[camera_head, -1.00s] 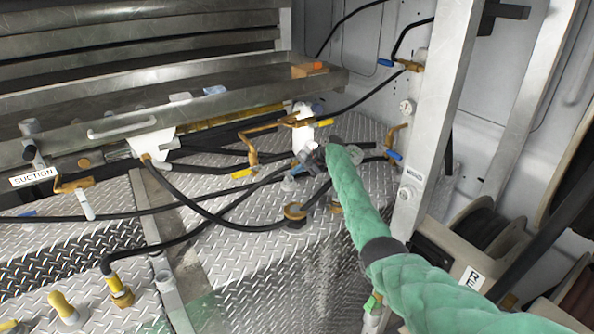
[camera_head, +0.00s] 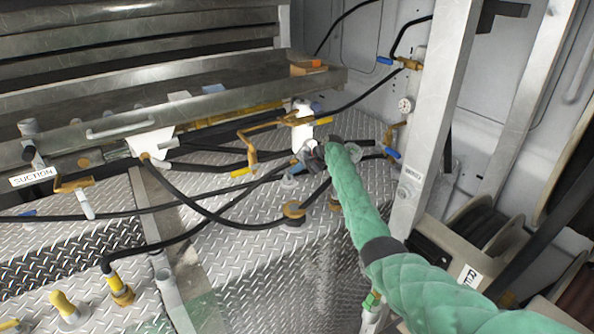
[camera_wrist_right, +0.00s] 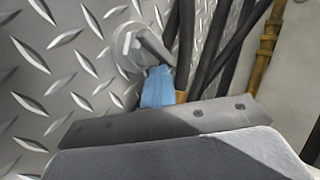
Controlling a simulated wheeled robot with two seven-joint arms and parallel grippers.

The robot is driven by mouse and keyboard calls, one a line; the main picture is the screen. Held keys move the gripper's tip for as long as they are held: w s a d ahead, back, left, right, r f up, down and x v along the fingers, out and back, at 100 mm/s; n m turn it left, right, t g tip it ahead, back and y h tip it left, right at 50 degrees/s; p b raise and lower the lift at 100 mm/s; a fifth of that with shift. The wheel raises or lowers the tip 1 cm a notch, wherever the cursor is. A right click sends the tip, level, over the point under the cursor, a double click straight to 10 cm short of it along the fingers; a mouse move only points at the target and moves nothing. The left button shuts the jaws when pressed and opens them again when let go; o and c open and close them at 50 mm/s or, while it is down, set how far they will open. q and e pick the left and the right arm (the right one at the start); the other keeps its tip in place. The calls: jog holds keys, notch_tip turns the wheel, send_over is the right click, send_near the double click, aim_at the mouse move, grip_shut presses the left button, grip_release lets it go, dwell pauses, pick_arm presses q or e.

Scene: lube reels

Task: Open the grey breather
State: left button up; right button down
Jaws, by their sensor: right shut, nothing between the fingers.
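A grey round fitting with a short grey arm, which may be the grey breather (camera_wrist_right: 135,45), stands on the diamond plate in the right wrist view. A blue handle (camera_wrist_right: 158,88) sits just below it, close to my gripper. My right gripper (camera_head: 308,160) is beside the cluster of fittings and hoses in the middle of the head view, at the end of my green-sleeved arm. It is shut and empty. Its fingertips are small and partly hidden there.
Black hoses (camera_head: 195,212) cross the diamond-plate deck (camera_head: 270,255). A white cylinder (camera_head: 302,122) and brass pipes (camera_head: 252,150) stand just behind my gripper. A metal post (camera_head: 432,130) rises to the right, with hose reels (camera_head: 485,232) beyond it. Yellow-capped fittings (camera_head: 62,305) stand at the front left.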

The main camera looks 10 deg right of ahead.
pick_arm(q)
notch_tip(320, 180, down, 4)
pick_arm(e)
jog(key=shift+s+a+f, duration=0.3)
jog(key=shift+a+f, duration=0.2)
jog(key=shift+a, duration=0.2)
jog(key=shift+s+d+r, duration=0.1)
jog(key=shift+d+r, duration=0.05)
jog(key=shift+d, duration=0.1)
jog(key=v, duration=0.1)
jog(key=b+v, duration=0.1)
jog(key=v, duration=0.1)
jog(key=shift+r, duration=0.5)
pick_arm(q)
notch_tip(320, 180, up, 7)
jog(key=b, duration=0.1)
jog(key=shift+w+d+f, duration=0.2)
jog(key=shift+w, duration=0.1)
pick_arm(e)
jog(key=shift+w+d+v, duration=0.15)
jog(key=shift+v, duration=0.6)
jog(key=shift+w+d+v, duration=0.1)
jog(key=shift+v, duration=0.7)
jog(key=shift+w+d+v, duration=0.15)
jog(key=shift+v, duration=0.6)
jog(key=shift+d+f, duration=0.15)
jog(key=shift+f, duration=0.05)
